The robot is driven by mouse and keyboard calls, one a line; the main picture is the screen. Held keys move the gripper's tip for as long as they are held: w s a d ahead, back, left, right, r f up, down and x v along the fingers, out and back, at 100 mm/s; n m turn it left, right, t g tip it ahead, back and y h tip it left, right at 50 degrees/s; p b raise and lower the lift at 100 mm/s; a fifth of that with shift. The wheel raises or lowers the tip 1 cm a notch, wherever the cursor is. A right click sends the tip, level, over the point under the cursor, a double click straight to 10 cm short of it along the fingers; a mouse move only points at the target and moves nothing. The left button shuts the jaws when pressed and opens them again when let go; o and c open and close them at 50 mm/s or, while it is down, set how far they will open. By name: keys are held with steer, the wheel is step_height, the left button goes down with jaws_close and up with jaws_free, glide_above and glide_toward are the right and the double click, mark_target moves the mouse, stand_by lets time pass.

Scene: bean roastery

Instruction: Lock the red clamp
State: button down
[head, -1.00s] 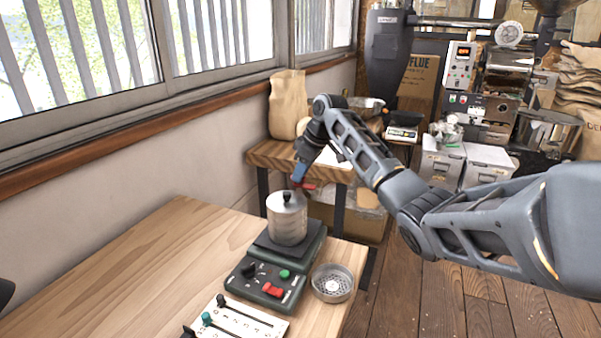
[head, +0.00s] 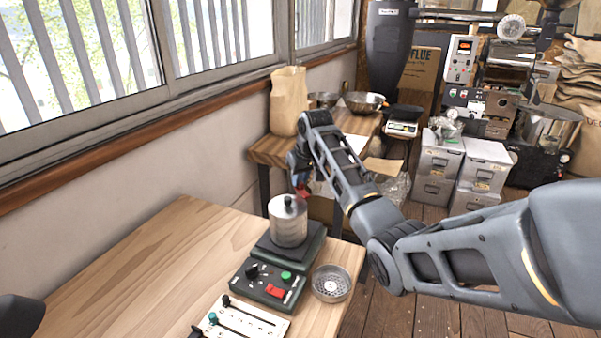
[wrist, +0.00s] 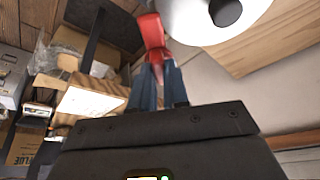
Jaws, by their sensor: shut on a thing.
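The red clamp (wrist: 152,32) is at the side of the metal canister, close to its rim in the wrist view. I cannot tell how its far end meets the canister. My gripper (wrist: 158,72) is shut on the lower end of the clamp. In the head view the clamp (head: 303,191) shows as a small red piece at the canister's far right, below my gripper. The metal canister (head: 288,222), with a black-knobbed lid, stands upright on a dark green base unit (head: 262,280).
The base unit has a black knob, a green button and a red switch. A round perforated metal dish (head: 331,283) stands to its right, and a white slider panel (head: 240,322) lies in front. The wooden table (head: 130,265) is clear to the left. A second bench (head: 268,150) stands behind.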

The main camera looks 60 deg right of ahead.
steer(key=m, duration=0.2)
steer(key=m+g+h, duration=0.1)
steer(key=m, duration=0.2)
steer(key=shift+w+a+r+m+h, duration=0.1)
steer(key=shift+w+a+m+h, duration=0.1)
steer(key=shift+m+h, duration=0.1)
steer(key=m+g, duration=0.1)
steer(key=m, duration=0.1)
steer(key=m+g, duration=0.1)
steer(key=m, duration=0.1)
steer(key=shift+w+m+h, duration=0.1)
steer(key=shift+m+h, duration=0.2)
steer(key=shift+m, duration=0.1)
steer(key=c, duration=1.1)
jaws_free()
steer(key=shift+b+v, duration=0.55)
steer(key=shift+v, duration=3.3)
